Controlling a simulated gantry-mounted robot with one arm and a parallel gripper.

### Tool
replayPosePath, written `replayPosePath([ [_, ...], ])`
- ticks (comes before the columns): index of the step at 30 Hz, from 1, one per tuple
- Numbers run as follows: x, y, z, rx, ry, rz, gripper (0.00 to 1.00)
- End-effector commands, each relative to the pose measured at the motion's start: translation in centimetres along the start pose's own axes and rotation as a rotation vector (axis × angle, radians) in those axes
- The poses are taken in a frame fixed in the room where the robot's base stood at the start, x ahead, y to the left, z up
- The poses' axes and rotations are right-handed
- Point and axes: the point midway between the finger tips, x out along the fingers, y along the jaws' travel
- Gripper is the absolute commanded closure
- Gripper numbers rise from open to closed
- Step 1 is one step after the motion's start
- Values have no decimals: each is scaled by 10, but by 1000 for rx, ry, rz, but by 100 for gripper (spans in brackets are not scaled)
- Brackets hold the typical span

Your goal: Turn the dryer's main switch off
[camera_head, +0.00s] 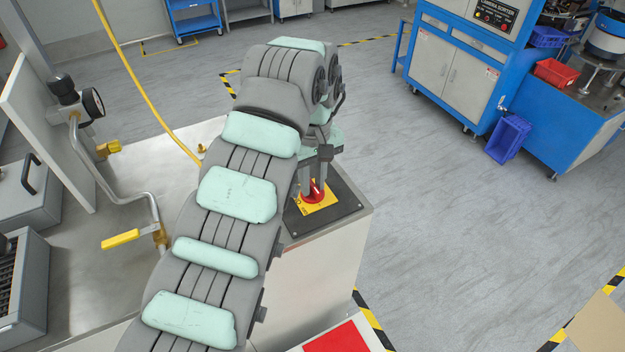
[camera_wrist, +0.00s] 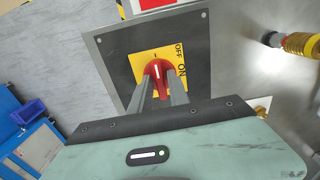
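The main switch is a red rotary knob with a white line, on a yellow plate (camera_wrist: 143,64) with OFF and ON lettering, set on a dark square panel (camera_wrist: 112,50). In the wrist view the red knob (camera_wrist: 157,68) stands just beyond my fingertips, with its white line running up and down the picture. My gripper (camera_wrist: 160,84) has its two grey fingers apart, one on each side of the knob; I cannot tell whether they press on it. In the head view the knob (camera_head: 314,190) and plate (camera_head: 318,206) lie under my gripper (camera_head: 314,184).
A yellow hose (camera_head: 133,72) runs behind my arm. A blue sorter cabinet (camera_head: 455,75) stands at the back right, across open floor.

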Motion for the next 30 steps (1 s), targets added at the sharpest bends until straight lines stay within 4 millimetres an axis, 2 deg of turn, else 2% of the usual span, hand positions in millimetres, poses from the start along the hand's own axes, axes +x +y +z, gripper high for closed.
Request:
replayPosePath([
  [4,0,0,0,1,0,0,66],
  [13,-2,0,0,2,0,-1,66],
  [17,-11,0,0,2,3,-3,66],
  [21,-29,0,0,1,4,-2,66],
  [24,-64,0,0,0,2,-2,66],
  [30,-93,0,0,1,0,0,66],
])
